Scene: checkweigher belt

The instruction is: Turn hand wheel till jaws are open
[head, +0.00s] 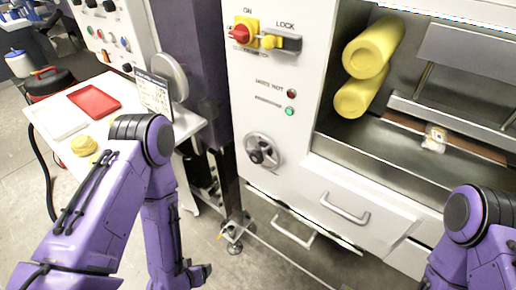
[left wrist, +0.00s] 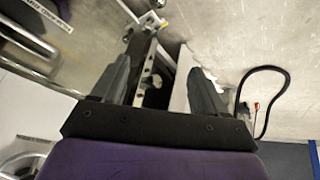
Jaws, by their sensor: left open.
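The hand wheel (head: 262,151), a grey metal ring with a dark hub, is on the white front panel of the machine in the head view. My left gripper (head: 199,273) hangs low, left of and well below the wheel, apart from it. In the left wrist view, my left gripper (left wrist: 158,82) is open with two dark fingers and holds nothing. A curved metal rim (left wrist: 22,163) shows at that view's lower left; I cannot tell whether it is the wheel. My right gripper is out of view. I cannot make out which parts are the jaws.
Drawers with handles (head: 345,207) lie right of and below the wheel. A red and yellow switch (head: 241,33) and a green lamp (head: 290,111) are above it. Yellow rollers (head: 373,46) and a small packet (head: 434,138) are in the machine bay. A side table (head: 62,128) stands left.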

